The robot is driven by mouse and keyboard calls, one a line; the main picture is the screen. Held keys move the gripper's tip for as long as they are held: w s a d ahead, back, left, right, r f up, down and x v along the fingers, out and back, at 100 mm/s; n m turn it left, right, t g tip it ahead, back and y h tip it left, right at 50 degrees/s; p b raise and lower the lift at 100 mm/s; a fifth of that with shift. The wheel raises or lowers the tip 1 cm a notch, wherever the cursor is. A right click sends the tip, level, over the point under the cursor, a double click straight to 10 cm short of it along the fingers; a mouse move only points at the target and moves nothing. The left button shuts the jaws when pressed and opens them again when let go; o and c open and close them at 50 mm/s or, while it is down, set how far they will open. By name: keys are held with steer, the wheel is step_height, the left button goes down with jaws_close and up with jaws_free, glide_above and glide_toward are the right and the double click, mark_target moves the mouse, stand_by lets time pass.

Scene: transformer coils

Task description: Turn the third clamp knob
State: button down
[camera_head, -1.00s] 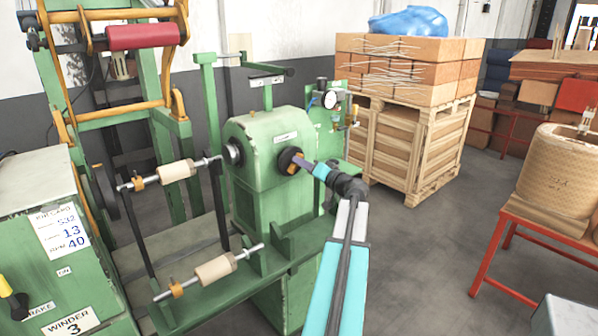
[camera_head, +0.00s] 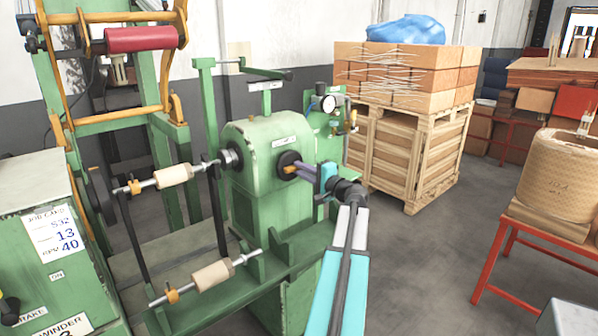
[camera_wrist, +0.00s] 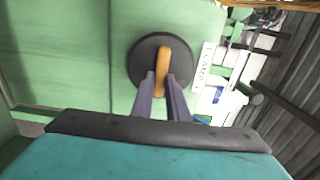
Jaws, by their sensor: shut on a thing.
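A round black clamp knob (camera_head: 287,160) with an orange grip bar sits on the face of the green machine head (camera_head: 265,185). In the wrist view the black disc (camera_wrist: 137,67) and its upright orange bar (camera_wrist: 162,66) show clearly. My gripper (camera_head: 292,169) reaches it from the right. In the wrist view its two purple fingers (camera_wrist: 161,82) lie on either side of the bar's lower end, shut on it. The fingertips hide part of the disc.
Two shafts carry pale rollers (camera_head: 212,275) and orange collars left of the machine head. A pressure gauge (camera_head: 329,104) stands just behind my gripper. A wooden crate (camera_head: 395,160) is behind right, and a red-framed table (camera_head: 513,235) is at right. Grey floor between is open.

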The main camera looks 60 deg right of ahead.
steer(key=m, duration=0.2)
steer(key=m+p, duration=0.1)
steer(key=shift+w+a+m, duration=0.15)
steer(key=shift+m, duration=0.25)
steer(key=m+p, duration=0.2)
steer(key=m, duration=0.1)
steer(key=shift+a+f+m, duration=0.1)
steer(key=shift+m, duration=0.2)
steer(key=m+p, duration=0.1)
steer(key=m, duration=0.1)
steer(key=m+p, duration=0.1)
steer(key=m, duration=0.1)
steer(key=shift+w+a+f+p, duration=0.1)
steer(key=shift+a+f+p, duration=0.05)
steer(key=shift+p, duration=0.2)
steer(key=shift+f+m+p, duration=0.15)
steer(key=shift+m+p, duration=0.5)
steer(key=shift+m, duration=0.65)
steer(key=shift+a, duration=0.1)
steer(key=c, duration=1.7)
jaws_free()
steer(key=shift+f, duration=0.1)
